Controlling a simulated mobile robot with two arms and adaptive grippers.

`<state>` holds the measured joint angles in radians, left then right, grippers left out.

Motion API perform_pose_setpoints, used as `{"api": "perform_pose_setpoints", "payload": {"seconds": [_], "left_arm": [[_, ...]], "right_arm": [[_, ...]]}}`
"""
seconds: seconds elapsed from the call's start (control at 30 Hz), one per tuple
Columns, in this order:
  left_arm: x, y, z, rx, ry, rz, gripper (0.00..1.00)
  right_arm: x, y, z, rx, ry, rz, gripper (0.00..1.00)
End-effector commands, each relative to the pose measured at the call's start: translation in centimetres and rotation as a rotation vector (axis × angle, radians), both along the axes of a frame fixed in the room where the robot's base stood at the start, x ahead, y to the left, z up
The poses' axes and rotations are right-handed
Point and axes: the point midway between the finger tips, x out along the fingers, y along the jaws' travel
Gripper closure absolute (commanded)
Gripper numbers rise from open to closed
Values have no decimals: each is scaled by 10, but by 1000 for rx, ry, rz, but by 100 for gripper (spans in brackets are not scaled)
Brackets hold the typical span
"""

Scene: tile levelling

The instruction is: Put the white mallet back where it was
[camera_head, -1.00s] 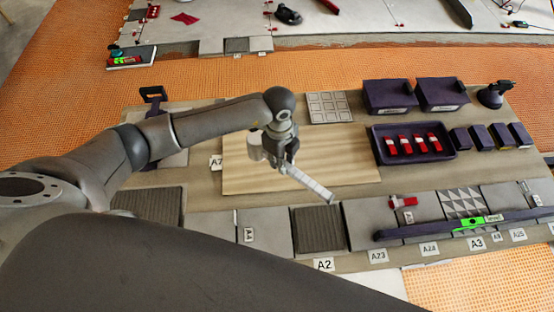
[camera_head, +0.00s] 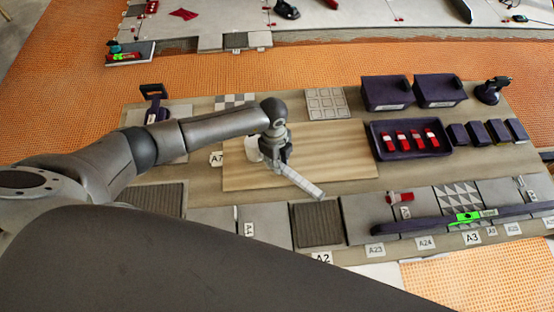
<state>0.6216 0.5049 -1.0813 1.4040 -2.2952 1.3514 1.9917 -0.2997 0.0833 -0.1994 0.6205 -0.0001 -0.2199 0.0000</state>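The white mallet is in my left gripper (camera_head: 277,160), over the pale wooden board (camera_head: 345,160). Its white head (camera_head: 252,149) shows left of the fingers. Its light handle (camera_head: 305,184) slants down to the right, towards the dark ribbed tile at A2. The gripper looks shut around the mallet; its fingers are partly hidden. I cannot tell whether the mallet touches the board. My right gripper is not in view.
A dark tray (camera_head: 412,153) with several red pieces stands right of the board, with two dark bins (camera_head: 387,93) behind it. A long dark bar with a green level (camera_head: 467,218) lies across the front-right tiles. Most of the wooden board is clear.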

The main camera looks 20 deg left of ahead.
Motion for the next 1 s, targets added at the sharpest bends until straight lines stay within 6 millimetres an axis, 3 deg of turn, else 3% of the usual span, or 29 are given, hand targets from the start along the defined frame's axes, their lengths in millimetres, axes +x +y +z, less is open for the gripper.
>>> {"api": "perform_pose_setpoints", "payload": {"seconds": [0.03, 0.13, 0.57, 0.77, 1.0], "left_arm": [[0, 0, 0, 0, 0, 0, 70], [0, 0, 0, 0, 1, 0, 57], [1, 0, 7, 0, -1, 0, 57], [2, 2, 39, -2, -5, -2, 57], [3, 5, 90, 0, -4, -1, 57]], "right_arm": [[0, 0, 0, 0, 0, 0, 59], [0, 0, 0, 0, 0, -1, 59], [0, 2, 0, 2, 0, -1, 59], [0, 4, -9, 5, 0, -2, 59], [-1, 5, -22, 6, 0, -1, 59]]}}
